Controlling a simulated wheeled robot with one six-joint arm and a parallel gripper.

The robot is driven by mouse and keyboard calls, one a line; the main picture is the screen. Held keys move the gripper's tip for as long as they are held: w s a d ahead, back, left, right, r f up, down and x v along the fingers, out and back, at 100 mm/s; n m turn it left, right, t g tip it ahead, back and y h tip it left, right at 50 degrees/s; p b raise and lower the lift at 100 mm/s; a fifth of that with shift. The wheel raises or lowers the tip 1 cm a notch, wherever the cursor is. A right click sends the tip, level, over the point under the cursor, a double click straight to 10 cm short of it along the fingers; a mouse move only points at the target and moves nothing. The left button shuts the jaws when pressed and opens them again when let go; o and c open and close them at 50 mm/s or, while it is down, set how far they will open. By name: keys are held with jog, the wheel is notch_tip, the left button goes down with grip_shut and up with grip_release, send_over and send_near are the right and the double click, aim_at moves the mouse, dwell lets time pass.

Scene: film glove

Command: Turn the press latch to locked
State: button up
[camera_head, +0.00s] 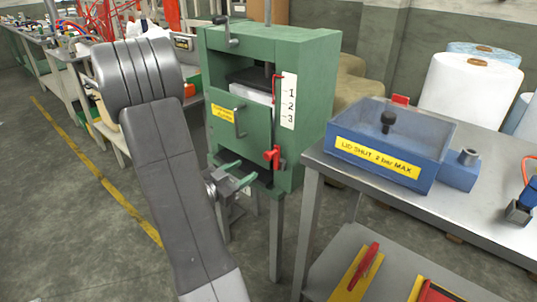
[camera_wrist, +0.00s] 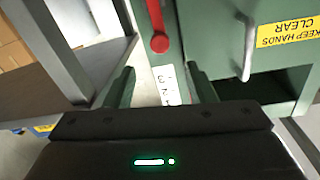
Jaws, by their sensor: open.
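The green press (camera_head: 312,110) stands in the middle of the head view. A red latch-like piece (camera_head: 272,157) sits low on its front right edge, below a white strip marked 1, 2, 3 (camera_head: 289,100). A thin red bar (camera_head: 276,88) is higher up beside the strip. In the wrist view a red lever with a rounded end (camera_wrist: 160,42) points down the picture; which red part it is, I cannot tell. My gripper (camera_head: 240,174) is open and empty, its green fingers apart in front of the press's lower part. The fingers also show in the wrist view (camera_wrist: 160,72), below the lever and not touching it.
A grey metal table (camera_head: 470,215) to the right holds a blue lidded box (camera_head: 385,160). A grey handle (camera_head: 239,122) sticks out of the press door; it also shows in the wrist view (camera_wrist: 247,50). Open floor (camera_head: 75,210) lies left.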

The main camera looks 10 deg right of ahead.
aim_at(266, 157)
jog(key=x, duration=1.2)
jog(key=shift+w+d+b, duration=0.2)
jog(key=shift+d+b, duration=0.1)
jog(key=shift+b, duration=0.1)
grip_shut()
